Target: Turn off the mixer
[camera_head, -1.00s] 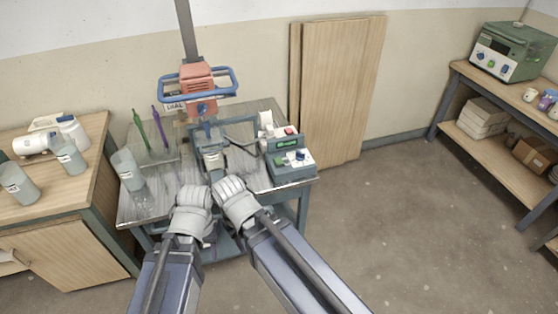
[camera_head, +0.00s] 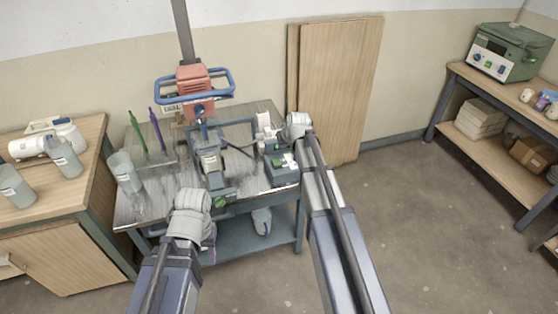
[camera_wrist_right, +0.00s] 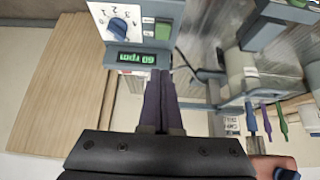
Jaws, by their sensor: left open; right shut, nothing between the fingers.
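The mixer's orange-red motor head (camera_head: 195,82), with blue handles, stands on a post at the back of the metal table. Its control box (camera_head: 283,170) sits at the table's right side. In the right wrist view, the control box (camera_wrist_right: 145,10) shows a blue dial (camera_wrist_right: 117,28), a green switch (camera_wrist_right: 162,30) and a lit green display (camera_wrist_right: 135,58) reading 60 rpm. My right gripper (camera_wrist_right: 160,76) is shut and empty, its tips just short of the box's face; the head view mostly hides its fingers. My left gripper (camera_head: 190,205) is open at the table's front edge, its fingers largely hidden.
A clear container (camera_head: 124,172) and green and purple tools (camera_head: 157,130) stand at the table's left. A wooden cabinet (camera_head: 55,200) with jugs is further left. Wooden boards (camera_head: 335,90) lean on the wall behind. The floor at the right is clear.

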